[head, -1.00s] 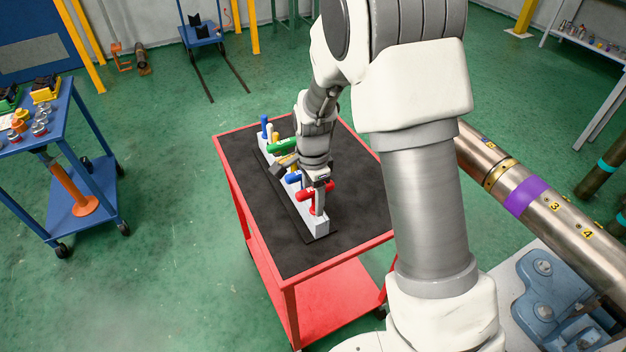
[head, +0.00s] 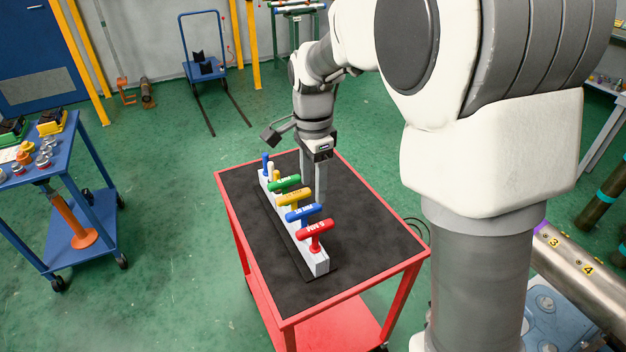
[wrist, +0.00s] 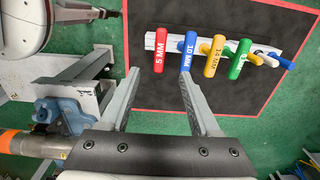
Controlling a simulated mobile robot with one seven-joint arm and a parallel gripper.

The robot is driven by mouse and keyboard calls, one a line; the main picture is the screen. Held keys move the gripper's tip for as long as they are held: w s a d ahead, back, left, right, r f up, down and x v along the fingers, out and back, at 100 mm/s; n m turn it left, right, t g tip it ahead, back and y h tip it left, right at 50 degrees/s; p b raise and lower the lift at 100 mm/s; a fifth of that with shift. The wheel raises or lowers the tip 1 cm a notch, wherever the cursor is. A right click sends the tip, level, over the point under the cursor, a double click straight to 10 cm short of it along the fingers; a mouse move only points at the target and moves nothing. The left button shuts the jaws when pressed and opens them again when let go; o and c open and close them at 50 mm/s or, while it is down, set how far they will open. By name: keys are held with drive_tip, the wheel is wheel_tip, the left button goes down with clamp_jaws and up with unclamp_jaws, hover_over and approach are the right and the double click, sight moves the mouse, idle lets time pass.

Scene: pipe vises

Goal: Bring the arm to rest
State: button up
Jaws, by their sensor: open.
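My gripper (head: 313,180) is raised over the far part of the red cart's black top, behind the handle rack. In the wrist view my gripper (wrist: 159,82) has its two fingers spread wide with nothing between them. The rack (head: 315,262) is a pale block holding T-handles upright. The red handle (head: 314,236), marked 5 MM in the wrist view (wrist: 160,52), stands at the near end. Blue (head: 303,213), yellow (head: 294,197) and green (head: 284,183) handles follow behind it. My fingers look apart from all of them.
The red cart (head: 372,285) has bare black top around the rack. A blue cart (head: 84,160) with small parts stands at left. A metal pipe (head: 580,283) and blue vise (head: 550,308) are at lower right. Open green floor lies between the carts.

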idle(0.3)
drive_tip(key=s+d+r+n+t, duration=0.2)
drive_tip(key=s+d+r+n, duration=0.1)
drive_tip(key=s, duration=0.4)
drive_tip(key=s+d+r+n+t, duration=0.1)
drive_tip(key=s+d+r+n, duration=0.2)
drive_tip(key=s+n, duration=0.3)
drive_tip(key=s+d+r+n+t, duration=0.2)
drive_tip(key=s+d+r+n, duration=0.1)
drive_tip(key=s, duration=0.5)
drive_tip(key=shift+d+r+n+t, duration=0.3)
drive_tip(key=shift+d+n, duration=0.15)
drive_tip(key=shift+n, duration=0.25)
drive_tip(key=shift+s, duration=0.1)
